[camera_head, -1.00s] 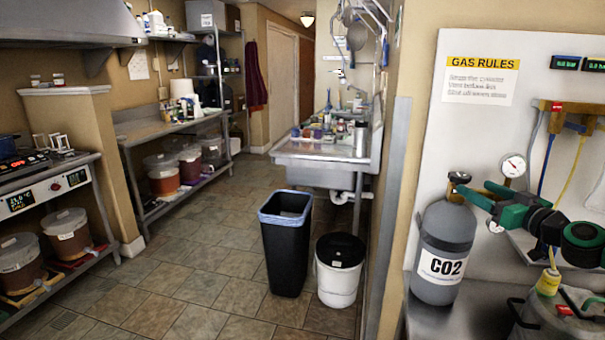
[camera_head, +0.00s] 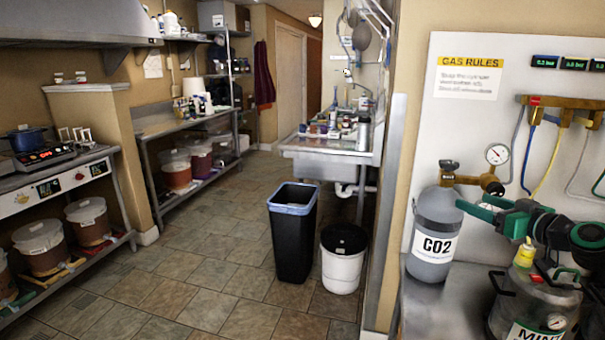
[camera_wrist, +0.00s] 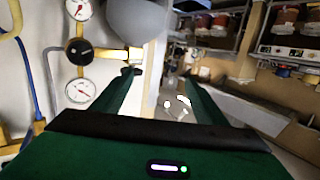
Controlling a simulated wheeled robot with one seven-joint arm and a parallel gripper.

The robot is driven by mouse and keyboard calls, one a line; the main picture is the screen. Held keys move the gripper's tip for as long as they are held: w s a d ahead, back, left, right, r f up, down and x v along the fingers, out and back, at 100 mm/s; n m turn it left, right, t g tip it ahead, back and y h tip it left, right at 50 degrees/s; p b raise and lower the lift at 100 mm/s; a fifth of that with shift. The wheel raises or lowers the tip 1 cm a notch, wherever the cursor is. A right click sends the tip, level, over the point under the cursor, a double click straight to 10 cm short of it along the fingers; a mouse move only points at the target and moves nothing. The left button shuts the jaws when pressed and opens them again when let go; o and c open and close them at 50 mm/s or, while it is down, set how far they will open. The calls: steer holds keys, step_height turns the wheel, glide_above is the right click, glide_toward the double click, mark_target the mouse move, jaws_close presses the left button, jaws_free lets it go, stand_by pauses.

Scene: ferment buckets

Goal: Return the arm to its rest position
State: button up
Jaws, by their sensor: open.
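My gripper (camera_head: 476,203) is a green parallel gripper at the right of the head view, held out to the left in front of the gas panel. Its jaws are open, with nothing visible between them. In the wrist view its two green fingers (camera_wrist: 160,76) stand apart. In the head view the fingers are near the brass regulator (camera_head: 474,179) of the grey CO2 cylinder (camera_head: 434,215); I cannot tell the exact gap. My green and black arm runs from the gripper to the right edge, and part of it is out of frame.
Hoses hang from the brass manifold (camera_head: 560,104). A black bin (camera_head: 291,238) and white bucket (camera_head: 342,266) stand on the floor. Open floor (camera_head: 190,260) lies left.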

steer(key=s+a+f+g+h, duration=0.1)
steer(key=s+a+f+g, duration=0.3)
steer(key=s, duration=0.2)
steer(key=s+a+f+g+h, duration=0.1)
steer(key=s+a+f+g, duration=0.3)
steer(key=s, duration=0.3)
steer(key=s+d+f+m+g+h, duration=0.1)
steer(key=s+m+g, duration=0.6)
steer(key=s, duration=1.8)
steer(key=d+m+h, duration=0.1)
steer(key=d+m, duration=0.1)
steer(key=shift+s+m+g, duration=0.35)
steer(key=shift+m+g, duration=0.05)
steer(key=shift+f, duration=0.1)
steer(key=shift+w+f, duration=0.25)
steer(key=shift+w, duration=0.4)
